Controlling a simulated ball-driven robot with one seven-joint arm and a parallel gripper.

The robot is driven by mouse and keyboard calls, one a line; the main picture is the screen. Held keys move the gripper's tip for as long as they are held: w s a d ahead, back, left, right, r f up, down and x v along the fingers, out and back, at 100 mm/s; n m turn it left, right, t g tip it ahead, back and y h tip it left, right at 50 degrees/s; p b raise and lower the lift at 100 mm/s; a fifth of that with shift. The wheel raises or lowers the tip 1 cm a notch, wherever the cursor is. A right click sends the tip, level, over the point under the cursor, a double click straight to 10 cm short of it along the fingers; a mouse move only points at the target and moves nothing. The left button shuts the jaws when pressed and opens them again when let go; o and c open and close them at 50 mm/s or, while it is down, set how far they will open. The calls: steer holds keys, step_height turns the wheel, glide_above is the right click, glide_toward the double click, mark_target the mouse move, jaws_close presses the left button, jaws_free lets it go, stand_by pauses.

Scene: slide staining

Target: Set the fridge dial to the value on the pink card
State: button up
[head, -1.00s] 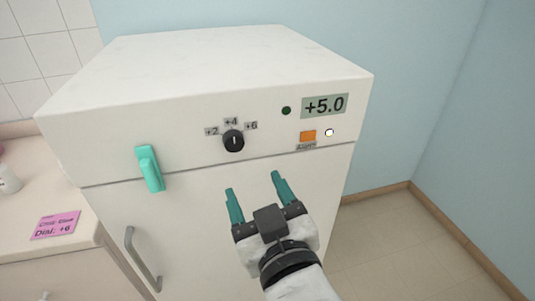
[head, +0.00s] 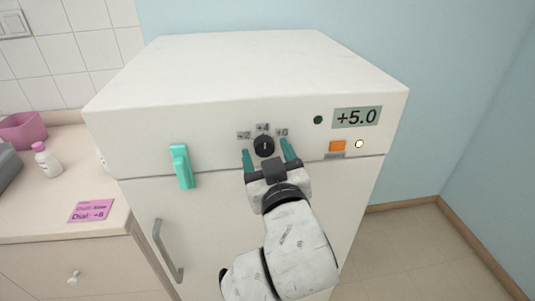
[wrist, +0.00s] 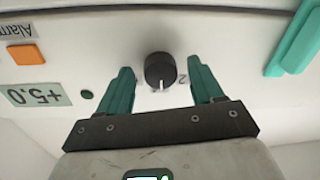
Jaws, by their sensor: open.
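The black round dial (head: 264,146) is on the fridge's upper front panel, under the marks +2, +4 and +6. Its white pointer line points up, near +4, in the head view. The pink card (head: 91,210) lies on the counter at left and reads "Dial: +6". My gripper (head: 268,155) is open, with its teal fingers on either side of the dial in the head view. In the wrist view the dial (wrist: 160,71) shows between and a little beyond the fingertips (wrist: 162,72). I cannot tell whether either finger touches it.
The panel also has a display (head: 357,117) reading +5.0, a dark green light (head: 318,120), an orange alarm button (head: 337,146) and a lit white lamp (head: 359,144). A teal latch (head: 182,166) sticks out left of the dial. A bottle (head: 46,160) and pink container (head: 24,130) stand on the counter.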

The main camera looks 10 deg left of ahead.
steer(key=c, duration=1.1)
steer(key=shift+o, duration=0.2)
steer(key=shift+f+m+b, duration=0.1)
steer(key=shift+m+b, duration=0.2)
steer(key=shift+b, duration=0.05)
steer(key=shift+f+m+b, duration=0.1)
steer(key=shift+m+b, duration=0.75)
steer(key=shift+m, duration=0.05)
steer(key=m+b, duration=0.3)
steer(key=m, duration=0.1)
steer(key=shift+a+m+b, duration=0.1)
steer(key=shift+m+b, duration=0.2)
steer(key=m+b, duration=0.3)
steer(key=m, duration=0.2)
steer(key=shift+t, duration=0.3)
steer(key=shift+m+b, duration=0.3)
steer(key=shift+b, duration=0.1)
